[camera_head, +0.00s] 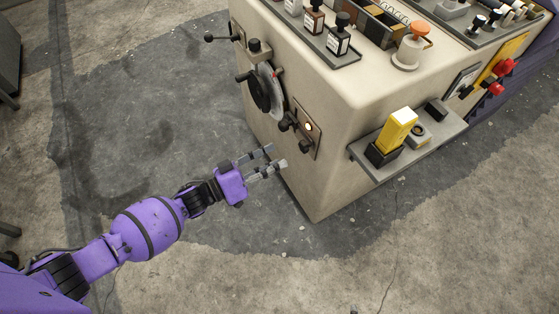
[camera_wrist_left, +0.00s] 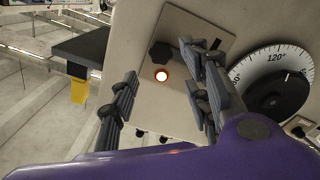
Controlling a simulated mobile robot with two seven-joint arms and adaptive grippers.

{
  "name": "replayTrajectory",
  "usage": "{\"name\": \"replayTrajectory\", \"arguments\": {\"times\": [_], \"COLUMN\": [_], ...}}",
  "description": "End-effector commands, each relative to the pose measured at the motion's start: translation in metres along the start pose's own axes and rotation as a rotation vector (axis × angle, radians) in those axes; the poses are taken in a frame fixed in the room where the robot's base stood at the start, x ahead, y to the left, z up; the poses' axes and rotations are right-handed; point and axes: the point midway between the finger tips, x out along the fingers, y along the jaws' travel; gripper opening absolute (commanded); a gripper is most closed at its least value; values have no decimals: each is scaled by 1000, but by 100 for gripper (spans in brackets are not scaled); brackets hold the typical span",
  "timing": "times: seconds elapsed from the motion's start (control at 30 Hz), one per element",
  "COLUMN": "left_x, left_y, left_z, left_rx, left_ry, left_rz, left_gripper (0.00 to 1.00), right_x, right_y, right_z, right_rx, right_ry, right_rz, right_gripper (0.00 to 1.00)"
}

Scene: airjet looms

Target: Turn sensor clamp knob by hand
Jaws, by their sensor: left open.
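My left gripper (camera_head: 276,156) is open and empty, a little below and in front of that plate. In the left wrist view its fingers stand apart on either side of the lamp, with the knob beyond them, not touched as far as I can tell. My right gripper is not in view.
A round dial (camera_wrist_left: 277,80) with degree marks is right of the plate in the wrist view. A side shelf (camera_head: 432,140) with a yellow block (camera_head: 398,130) juts from the machine's front. The concrete floor (camera_head: 170,80) left of the machine is clear.

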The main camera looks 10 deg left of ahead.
Motion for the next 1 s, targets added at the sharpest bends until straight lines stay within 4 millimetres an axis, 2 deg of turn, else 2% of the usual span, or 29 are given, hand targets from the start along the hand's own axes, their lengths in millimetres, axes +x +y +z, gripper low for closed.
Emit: {"name": "replayTrajectory", "arguments": {"times": [0.27, 0.77, 1.0], "left_x": [21, 81, 81], "left_y": [0, -1, 0], "left_z": [1, 2, 0], "left_rx": [-8, -8, -6], "left_ry": [0, 0, -1], "left_rz": [-1, -3, -3], "left_gripper": [44, 44, 44], "right_x": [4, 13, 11], "right_y": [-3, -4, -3], "right_z": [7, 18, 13], "right_rx": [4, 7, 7], "right_ry": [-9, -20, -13], "right_rz": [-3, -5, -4], "right_gripper": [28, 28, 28]}}
